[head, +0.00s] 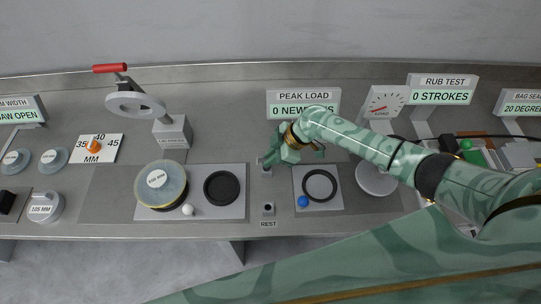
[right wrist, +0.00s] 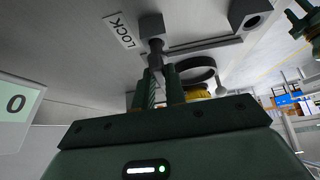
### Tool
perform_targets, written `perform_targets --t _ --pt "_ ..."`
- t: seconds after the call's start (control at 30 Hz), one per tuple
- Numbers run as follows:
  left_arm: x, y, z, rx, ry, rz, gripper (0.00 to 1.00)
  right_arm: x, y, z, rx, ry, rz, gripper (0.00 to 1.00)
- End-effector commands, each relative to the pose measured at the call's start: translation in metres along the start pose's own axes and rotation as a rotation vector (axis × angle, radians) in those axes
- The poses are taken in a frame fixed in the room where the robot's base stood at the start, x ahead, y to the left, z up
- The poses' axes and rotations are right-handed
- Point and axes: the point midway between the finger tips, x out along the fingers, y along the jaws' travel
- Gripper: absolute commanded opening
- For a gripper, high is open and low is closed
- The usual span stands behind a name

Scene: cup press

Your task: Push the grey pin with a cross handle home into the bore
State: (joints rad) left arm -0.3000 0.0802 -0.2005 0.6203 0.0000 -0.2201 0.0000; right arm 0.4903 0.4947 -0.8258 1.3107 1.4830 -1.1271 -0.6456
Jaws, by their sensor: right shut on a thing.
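My right gripper (head: 272,158) reaches in from the right in the head view, low beside a small grey block near the panel's middle. In the right wrist view its fingers (right wrist: 165,88) are shut on the grey pin (right wrist: 156,52). The pin's shaft points at the grey block (right wrist: 152,26) next to the LOCK label (right wrist: 122,32). The pin's end meets the block's face, but I cannot tell how deep it sits. The cross handle is mostly hidden by the fingers. Part of what looks like my left gripper (right wrist: 303,22) shows at the right edge of the wrist view.
The REST block (head: 268,208) with a hole stands nearer the front edge. A plate with a black ring (head: 319,185) and blue ball (head: 303,201) lies to its right. A black round pad (head: 221,188) and lidded cup (head: 161,184) are left. The lever press (head: 172,132) stands behind.

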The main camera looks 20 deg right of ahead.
Motion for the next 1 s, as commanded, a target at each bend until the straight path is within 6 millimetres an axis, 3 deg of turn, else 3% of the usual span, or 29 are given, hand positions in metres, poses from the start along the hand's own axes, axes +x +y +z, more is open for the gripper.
perform_targets --t 0.73,0.77,0.83,1.0 --pt "0.016 0.001 0.003 -0.001 -0.004 0.001 0.36 0.016 0.0 0.011 0.0 0.0 0.0 0.0" --pt "0.015 0.001 0.003 -0.001 -0.004 0.001 0.36 0.016 0.0 0.011 0.0 0.001 0.0 0.18" --pt "0.015 0.001 0.003 -0.001 -0.004 0.001 0.36 0.015 0.0 0.01 0.0 0.001 0.0 0.37" --pt "0.015 0.001 0.003 -0.001 -0.003 0.001 0.36 0.015 0.0 0.01 0.0 0.0 0.0 0.38"
